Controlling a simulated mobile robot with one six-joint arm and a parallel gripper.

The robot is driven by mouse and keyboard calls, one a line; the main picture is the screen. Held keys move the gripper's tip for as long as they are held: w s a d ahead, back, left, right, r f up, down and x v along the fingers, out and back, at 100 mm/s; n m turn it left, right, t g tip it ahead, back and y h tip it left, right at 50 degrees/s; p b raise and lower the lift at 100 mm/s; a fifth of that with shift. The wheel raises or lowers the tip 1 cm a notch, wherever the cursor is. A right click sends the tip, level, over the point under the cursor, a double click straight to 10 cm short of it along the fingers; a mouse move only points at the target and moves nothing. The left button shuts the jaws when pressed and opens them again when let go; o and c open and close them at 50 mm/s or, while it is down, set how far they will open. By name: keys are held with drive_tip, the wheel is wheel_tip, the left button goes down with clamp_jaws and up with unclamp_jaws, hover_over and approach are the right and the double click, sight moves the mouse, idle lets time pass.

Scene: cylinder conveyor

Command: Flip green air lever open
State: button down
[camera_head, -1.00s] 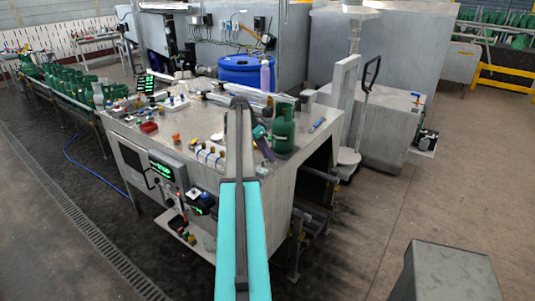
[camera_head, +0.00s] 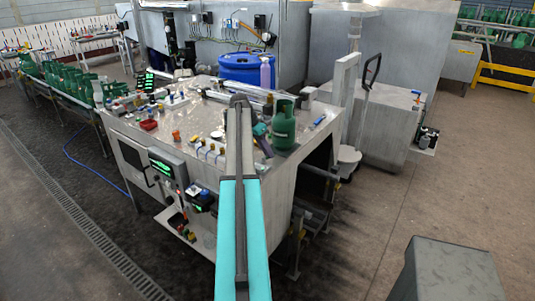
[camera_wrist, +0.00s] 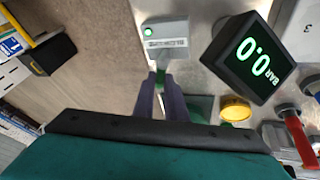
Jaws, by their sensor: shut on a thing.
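My gripper (camera_wrist: 172,100) shows in the wrist view with its two grey-purple fingers close together. A small green piece, which looks like the green air lever (camera_wrist: 160,80), shows between the fingertips, and they are shut on it. Its lower part is hidden by the fingers. A grey box with a green light and a label (camera_wrist: 166,36) is just beyond the fingertips. A black pressure display (camera_wrist: 252,58) to the right reads 0.0 BAR. In the head view my arm hides the lever.
A yellow round knob (camera_wrist: 235,108) and a red-handled part (camera_wrist: 298,135) are to the right of the fingers. In the head view a green cylinder (camera_head: 284,125) stands on the metal workbench (camera_head: 290,168). A blue drum (camera_head: 247,70) stands behind.

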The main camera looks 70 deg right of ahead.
drive_tip(key=shift+w+n+t+h+b, duration=0.25)
drive_tip(key=shift+n+b, duration=0.2)
drive_tip(key=shift+n, duration=0.55)
drive_tip(key=shift+w+n+t+h+b, duration=0.1)
drive_tip(key=shift+n+t+h+b, duration=0.25)
drive_tip(key=shift+n, duration=0.65)
drive_tip(key=c, duration=1.8)
unclamp_jaws()
drive_tip(key=shift+r, duration=0.15)
drive_tip(key=b+v, duration=0.3)
drive_tip(key=v, duration=1)
drive_tip(key=shift+w+a+r+b, duration=0.15)
drive_tip(key=shift+w+b, duration=0.05)
drive_tip(key=shift+b, duration=0.1)
